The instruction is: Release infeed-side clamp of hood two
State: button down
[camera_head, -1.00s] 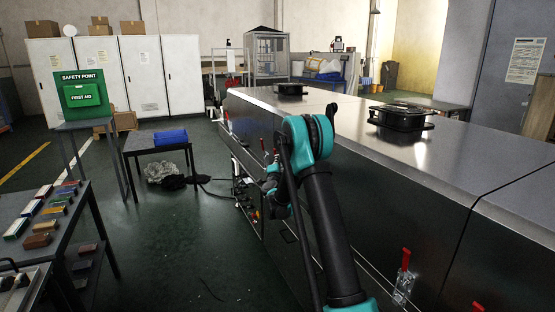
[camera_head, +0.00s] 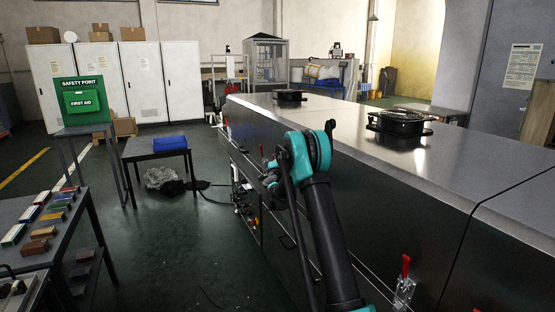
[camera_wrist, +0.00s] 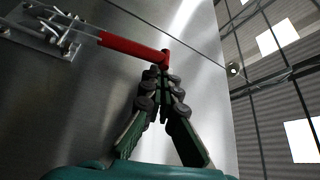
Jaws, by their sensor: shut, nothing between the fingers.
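In the wrist view a toggle clamp (camera_wrist: 45,30) with a red handle (camera_wrist: 135,48) is fixed to the steel hood wall. The handle lies across the picture, nearly level, its end pointing right. My gripper (camera_wrist: 165,75) is shut and empty, its fingertips close beside the handle's end; I cannot tell whether they touch it. In the head view my arm reaches along the long steel dryer (camera_head: 450,165), and its own links largely hide the gripper. A small red handle (camera_head: 262,151) shows near the arm's end. Another red-handled clamp (camera_head: 404,280) stands upright on the near section.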

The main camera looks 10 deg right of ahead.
jog(key=shift+s+a+n, duration=0.1)
jog(key=shift+a+n, duration=0.25)
jog(key=shift+n, duration=0.05)
jog(key=shift+a+f, duration=0.1)
jog(key=s+a+f+n+t+y, duration=0.2)
jog(key=a+f+n+t+y, duration=0.35)
jog(key=n, duration=0.65)
jog(key=a+f+n+g+y, duration=0.3)
jog(key=f+n+g+y, duration=0.4)
jog(key=n, duration=1.2)
jog(key=shift+s+f+n+y, duration=0.45)
jog(key=shift+f+y, duration=1.3)
jog(key=shift+y, duration=0.8)
